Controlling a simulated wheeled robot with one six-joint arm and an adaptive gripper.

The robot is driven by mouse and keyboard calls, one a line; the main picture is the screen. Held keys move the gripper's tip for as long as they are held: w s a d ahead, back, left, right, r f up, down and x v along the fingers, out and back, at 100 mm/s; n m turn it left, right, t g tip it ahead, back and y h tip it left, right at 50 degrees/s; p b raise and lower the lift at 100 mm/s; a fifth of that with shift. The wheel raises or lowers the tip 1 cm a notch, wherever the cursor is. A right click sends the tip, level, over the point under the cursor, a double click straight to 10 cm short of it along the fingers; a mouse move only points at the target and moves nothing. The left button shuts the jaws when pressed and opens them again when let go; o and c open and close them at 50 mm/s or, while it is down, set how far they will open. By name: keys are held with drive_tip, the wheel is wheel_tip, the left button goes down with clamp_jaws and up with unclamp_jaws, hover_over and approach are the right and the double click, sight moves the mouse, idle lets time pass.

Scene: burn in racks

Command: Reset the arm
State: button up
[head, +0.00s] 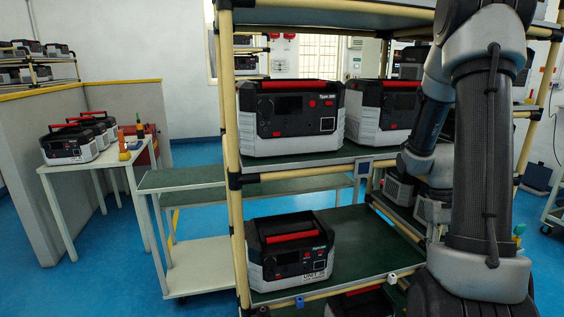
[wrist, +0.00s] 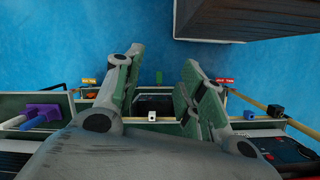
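My gripper (wrist: 161,68) shows in the wrist view with its two fingers spread well apart. No object is held between the fingers; shelf edges and blue floor show beyond them. In the head view my arm stands on the right side, bent in front of the rack (head: 232,130). The gripper itself is mostly hidden there behind my arm links, so its exact gap from the rack is unclear.
Power units stand on the rack's middle shelf (head: 292,117), with another on the lower shelf (head: 290,247). A cart (head: 182,180) stands left of the rack. A white table (head: 85,163) holds more units. Blue floor (head: 100,265) is clear at the lower left.

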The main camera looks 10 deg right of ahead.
drive_tip(key=s+a+r+n+t, duration=0.1)
drive_tip(key=s+a+r+t, duration=0.2)
drive_tip(key=a+r, duration=0.6)
drive_tip(key=s+a+r+n+t, duration=0.2)
drive_tip(key=a+r+t, duration=0.3)
drive_tip(key=a+r, duration=0.4)
drive_tip(key=v, duration=0.3)
drive_tip(key=shift+a+r, duration=0.35)
drive_tip(key=shift+r, duration=0.05)
drive_tip(key=shift+s+d, duration=0.1)
drive_tip(key=shift+c, duration=0.5)
